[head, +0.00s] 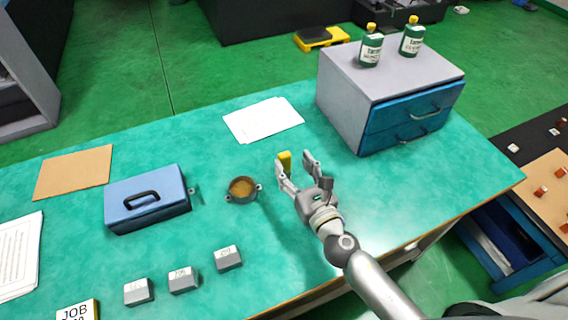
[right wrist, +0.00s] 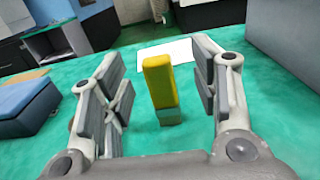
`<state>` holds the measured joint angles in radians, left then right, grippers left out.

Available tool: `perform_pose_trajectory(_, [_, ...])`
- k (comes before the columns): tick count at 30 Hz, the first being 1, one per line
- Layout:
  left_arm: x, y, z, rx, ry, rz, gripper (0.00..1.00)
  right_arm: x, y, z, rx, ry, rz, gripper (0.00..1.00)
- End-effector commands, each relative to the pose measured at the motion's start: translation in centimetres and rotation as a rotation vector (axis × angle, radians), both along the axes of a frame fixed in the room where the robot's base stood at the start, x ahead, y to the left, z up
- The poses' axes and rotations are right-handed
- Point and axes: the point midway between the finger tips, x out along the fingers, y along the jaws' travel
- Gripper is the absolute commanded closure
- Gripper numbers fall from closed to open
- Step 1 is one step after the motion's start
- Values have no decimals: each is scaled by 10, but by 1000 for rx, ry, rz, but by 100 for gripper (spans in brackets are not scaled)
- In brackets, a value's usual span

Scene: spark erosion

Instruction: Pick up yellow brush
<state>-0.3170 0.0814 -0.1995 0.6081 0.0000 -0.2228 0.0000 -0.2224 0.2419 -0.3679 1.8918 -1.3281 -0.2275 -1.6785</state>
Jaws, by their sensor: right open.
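The yellow brush (head: 284,161) stands upright on the green table, just beyond my right gripper's fingertips in the head view. In the right wrist view the brush (right wrist: 161,88) shows as a yellow block with a pale green lower part, between the two fingers. My right gripper (head: 294,163) is open, with a finger on either side of the brush and a gap to each. It also shows in the right wrist view (right wrist: 160,85). My left gripper is not in view.
A drawer cabinet (head: 340,95) with two green bottles stands right of the brush. A round brown-filled pot (head: 242,189) and a blue box (head: 146,212) are to the left. White paper (head: 263,121) lies behind. Several grey blocks (head: 183,280) sit in front.

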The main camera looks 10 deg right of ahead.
Motion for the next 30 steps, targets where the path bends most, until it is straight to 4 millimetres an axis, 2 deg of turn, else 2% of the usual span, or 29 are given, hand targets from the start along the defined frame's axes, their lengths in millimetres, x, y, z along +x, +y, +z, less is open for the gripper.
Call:
perform_pose_trajectory(10, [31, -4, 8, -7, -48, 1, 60, 43, 14, -3, 2, -1, -1, 45])
perform_pose_trajectory(20, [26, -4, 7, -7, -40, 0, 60, 49, 16, -4, 2, 0, 0, 46])
perform_pose_trajectory(30, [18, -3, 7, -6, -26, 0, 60, 49, 16, -4, 1, 0, 0, 90])
